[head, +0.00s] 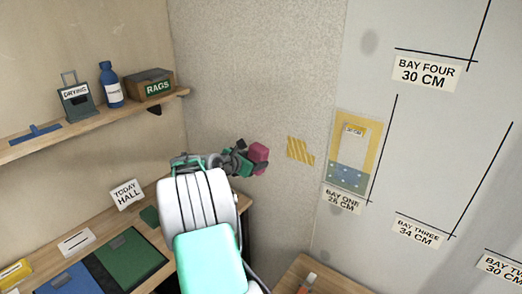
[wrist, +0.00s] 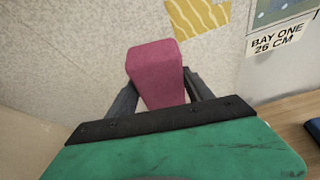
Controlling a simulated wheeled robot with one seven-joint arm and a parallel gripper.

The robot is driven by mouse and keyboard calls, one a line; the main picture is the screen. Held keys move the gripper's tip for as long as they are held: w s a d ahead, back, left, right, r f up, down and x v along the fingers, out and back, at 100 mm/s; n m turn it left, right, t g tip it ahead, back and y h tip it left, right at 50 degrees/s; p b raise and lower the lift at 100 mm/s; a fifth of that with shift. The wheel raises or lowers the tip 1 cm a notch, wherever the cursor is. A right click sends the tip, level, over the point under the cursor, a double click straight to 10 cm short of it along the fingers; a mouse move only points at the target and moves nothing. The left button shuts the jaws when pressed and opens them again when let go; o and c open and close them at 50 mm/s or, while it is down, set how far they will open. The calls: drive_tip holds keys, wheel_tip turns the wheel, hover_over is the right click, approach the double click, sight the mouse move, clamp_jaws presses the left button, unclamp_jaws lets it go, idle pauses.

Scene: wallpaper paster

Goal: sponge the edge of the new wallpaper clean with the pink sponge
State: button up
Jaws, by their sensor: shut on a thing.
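The pink sponge (head: 260,153) is in my gripper (head: 248,158), held up in front of the speckled wall. In the wrist view the sponge (wrist: 156,75) sits between the two dark fingers (wrist: 160,98), which are shut on it. A yellow striped patch (head: 300,151) is on the speckled wall just right of the sponge, with a gap between them in the head view. It also shows at the top of the wrist view (wrist: 198,17). I cannot tell whether the sponge touches the wall.
A shelf (head: 165,101) at left holds a drying box (head: 76,102), a blue bottle (head: 111,88) and a rags box (head: 150,86). Below is a bench (head: 158,207) with green and blue mats. A wooden surface (head: 293,272) lies at the bottom. The wall around the striped patch is clear.

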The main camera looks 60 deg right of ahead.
drive_tip(key=shift+s+d+r, duration=0.25)
drive_tip(key=shift+s+d, duration=0.6)
drive_tip(key=shift+r+p, duration=0.35)
drive_tip(key=shift+p, duration=0.4)
drive_tip(key=s+d+p, duration=0.1)
drive_tip(key=d, duration=0.5)
drive_tip(key=shift+d+f, duration=0.15)
drive_tip(key=shift+f, duration=0.1)
drive_tip(key=shift+s+d, duration=0.15)
drive_tip(key=shift+d, duration=1.05)
drive_tip(key=shift+d+r, duration=0.1)
drive_tip(key=shift+r, duration=0.05)
idle(0.8)
idle(0.9)
